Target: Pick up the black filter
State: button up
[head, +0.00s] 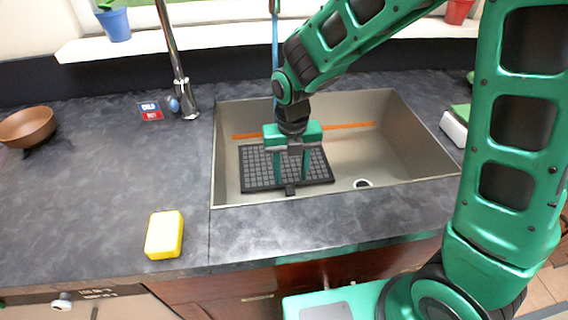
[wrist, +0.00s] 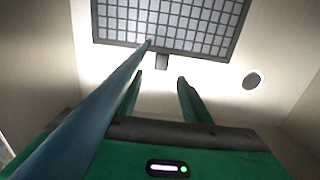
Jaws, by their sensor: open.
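The black filter (head: 322,174) is a flat dark frame with a grey grid. It lies in the left part of the sink basin. A small dark tab sticks out from its near edge. My gripper (head: 291,180) points down over the filter's near part, with its two green fingers apart. In the wrist view, the filter (wrist: 172,47) is at the top, with its tab in line with the gap between the fingers (wrist: 160,80). The fingers appear empty. I cannot tell whether they touch the filter.
The sink (head: 400,150) has walls around the filter and a drain hole (head: 362,183). An orange strip (head: 350,126) crosses behind. A blue rod (head: 275,35) stands behind my arm and crosses the wrist view (wrist: 90,110). A yellow sponge (head: 165,235) and brown bowl (head: 27,127) sit on the counter.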

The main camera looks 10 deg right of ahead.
aim_at(291, 192)
jog(key=shift+w+d+f, duration=0.1)
jog(key=shift+f, duration=3.3)
grip_shut()
